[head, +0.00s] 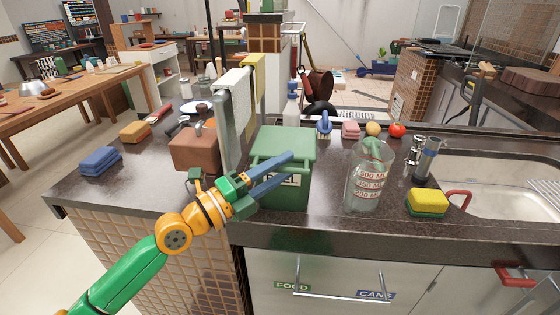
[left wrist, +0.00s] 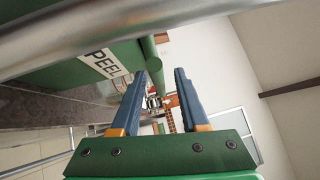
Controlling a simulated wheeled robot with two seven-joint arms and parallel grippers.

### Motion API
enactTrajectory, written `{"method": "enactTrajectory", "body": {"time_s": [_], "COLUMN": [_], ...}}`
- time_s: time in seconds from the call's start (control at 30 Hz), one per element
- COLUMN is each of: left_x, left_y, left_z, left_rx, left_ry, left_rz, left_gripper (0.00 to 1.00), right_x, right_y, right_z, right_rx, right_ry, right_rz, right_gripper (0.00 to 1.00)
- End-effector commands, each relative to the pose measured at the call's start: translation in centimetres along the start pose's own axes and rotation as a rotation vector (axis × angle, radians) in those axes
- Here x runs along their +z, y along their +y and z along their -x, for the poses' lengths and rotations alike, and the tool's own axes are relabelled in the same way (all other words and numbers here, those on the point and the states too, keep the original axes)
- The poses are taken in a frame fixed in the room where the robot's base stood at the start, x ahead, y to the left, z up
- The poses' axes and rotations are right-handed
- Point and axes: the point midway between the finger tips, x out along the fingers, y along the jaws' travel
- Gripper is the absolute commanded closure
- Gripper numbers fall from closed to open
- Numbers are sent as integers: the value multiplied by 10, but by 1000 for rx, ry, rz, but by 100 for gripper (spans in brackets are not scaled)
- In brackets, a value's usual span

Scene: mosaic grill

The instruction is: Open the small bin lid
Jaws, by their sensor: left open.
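The small green bin (head: 285,190) stands on the dark counter with its green lid (head: 285,143) down on top. A "PEEL" label (left wrist: 104,62) is on its front in the left wrist view, and my arm partly covers it in the head view. My left gripper (head: 290,165) is at the bin's front, just below the lid's front edge, fingers pointing right. In the left wrist view the fingers (left wrist: 158,74) are apart, with the end of a green bar (left wrist: 152,62) of the bin showing between their tips. Contact cannot be told. My right gripper is out of view.
A glass measuring jar (head: 368,180) stands right of the bin, and a yellow sponge (head: 427,202) near the sink (head: 500,190). A brown box (head: 195,150) and a towel rack (head: 234,100) stand to the left. A blue sponge (head: 99,160) lies farther left.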

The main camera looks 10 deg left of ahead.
Motion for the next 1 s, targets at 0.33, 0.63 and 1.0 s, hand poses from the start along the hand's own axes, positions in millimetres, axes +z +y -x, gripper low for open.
{"method": "enactTrajectory", "body": {"time_s": [0.33,0.63,1.0], "left_x": [0,0,0], "left_y": [1,1,1], "left_z": [0,0,0], "left_rx": [0,1,1], "left_ry": [0,0,0], "left_rz": [0,0,1], "left_gripper": [99,100,100], "right_x": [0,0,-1], "right_y": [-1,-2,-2], "right_z": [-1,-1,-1], "right_rx": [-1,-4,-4], "right_ry": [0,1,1], "right_rz": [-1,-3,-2], "right_gripper": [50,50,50]}}
